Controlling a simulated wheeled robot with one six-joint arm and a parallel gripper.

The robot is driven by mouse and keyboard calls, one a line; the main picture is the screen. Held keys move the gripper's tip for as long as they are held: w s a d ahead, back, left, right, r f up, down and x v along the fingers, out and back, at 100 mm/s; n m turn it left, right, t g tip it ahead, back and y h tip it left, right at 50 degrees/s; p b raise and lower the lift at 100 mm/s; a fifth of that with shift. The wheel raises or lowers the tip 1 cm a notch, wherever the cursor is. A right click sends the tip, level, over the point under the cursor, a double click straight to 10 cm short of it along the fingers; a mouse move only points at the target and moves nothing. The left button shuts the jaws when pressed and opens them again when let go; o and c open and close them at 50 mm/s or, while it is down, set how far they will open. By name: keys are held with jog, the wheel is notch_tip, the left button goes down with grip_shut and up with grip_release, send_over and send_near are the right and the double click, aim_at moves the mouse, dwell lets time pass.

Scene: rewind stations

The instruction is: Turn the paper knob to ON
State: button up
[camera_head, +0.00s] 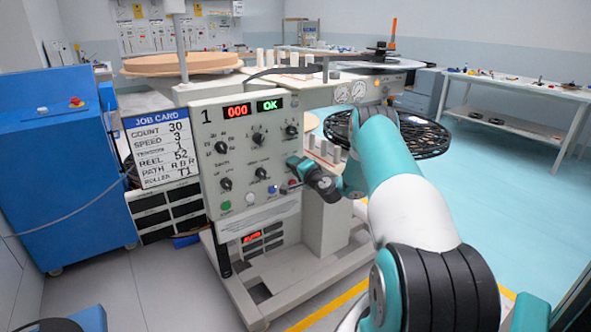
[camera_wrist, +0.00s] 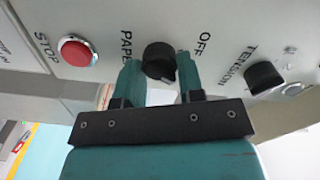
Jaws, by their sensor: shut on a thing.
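The paper knob (camera_wrist: 160,58) is black and round, on the grey panel between the words PAPER and OFF in the wrist view. My gripper (camera_wrist: 158,66) has one finger on each side of it and is shut on it. Which way the knob's pointer faces is not clear. In the head view my gripper (camera_head: 296,165) reaches the right side of the panel (camera_head: 240,205) and hides the knob.
A red STOP button (camera_wrist: 76,50) sits left of the knob in the wrist view, and the black tension knob (camera_wrist: 264,77) sits to the right. In the head view a job card (camera_head: 159,150) stands left of the panel. Open floor (camera_head: 510,190) lies at right.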

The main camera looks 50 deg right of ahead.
jog(key=shift+m, duration=0.4)
jog(key=o, duration=0.9)
jog(key=shift+b+v, duration=8.75)
jog(key=shift+b, duration=0.25)
